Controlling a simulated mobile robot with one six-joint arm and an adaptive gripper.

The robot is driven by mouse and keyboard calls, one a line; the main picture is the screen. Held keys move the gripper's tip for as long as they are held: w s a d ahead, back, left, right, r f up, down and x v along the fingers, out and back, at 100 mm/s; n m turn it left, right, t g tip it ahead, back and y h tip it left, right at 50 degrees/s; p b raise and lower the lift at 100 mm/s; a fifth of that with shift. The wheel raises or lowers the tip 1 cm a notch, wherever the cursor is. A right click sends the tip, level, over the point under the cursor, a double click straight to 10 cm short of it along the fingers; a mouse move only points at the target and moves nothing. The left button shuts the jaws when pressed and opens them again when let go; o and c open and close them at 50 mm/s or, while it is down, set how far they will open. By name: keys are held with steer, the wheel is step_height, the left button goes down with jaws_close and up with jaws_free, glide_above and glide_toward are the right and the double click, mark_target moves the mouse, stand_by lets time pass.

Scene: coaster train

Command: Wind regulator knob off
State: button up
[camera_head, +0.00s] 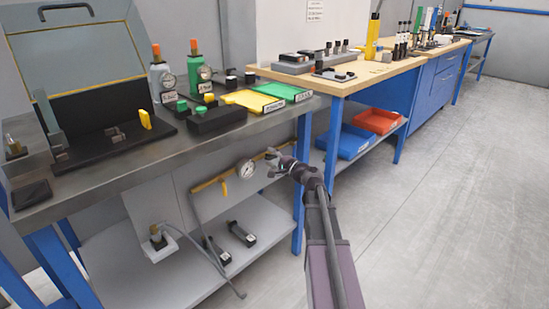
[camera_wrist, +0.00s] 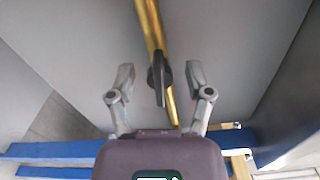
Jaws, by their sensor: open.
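A dark knob (camera_wrist: 158,78) with a flat grip bar sits on a brass pipe (camera_wrist: 152,25) in the wrist view. My gripper (camera_wrist: 160,76) is open, with one finger on each side of the knob in the picture. Gaps show on both sides, and neither finger appears to touch it. I cannot tell how deep the knob lies between the fingers. In the head view my gripper (camera_head: 274,158) is at the right end of the brass pipe (camera_head: 210,183), under the bench edge. The knob cannot be made out there. A round gauge (camera_head: 246,169) is just left of my gripper.
A yellow lever (camera_head: 224,188) hangs from the pipe. The steel bench top (camera_head: 95,183) overhangs the pipe, and a lower shelf (camera_head: 205,277) with dark blocks (camera_head: 242,234) lies below. A blue table leg (camera_head: 300,185) stands close right of my gripper. The floor at right is clear.

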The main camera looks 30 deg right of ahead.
jaws_close()
steer(key=shift+n, duration=0.9)
jaws_free()
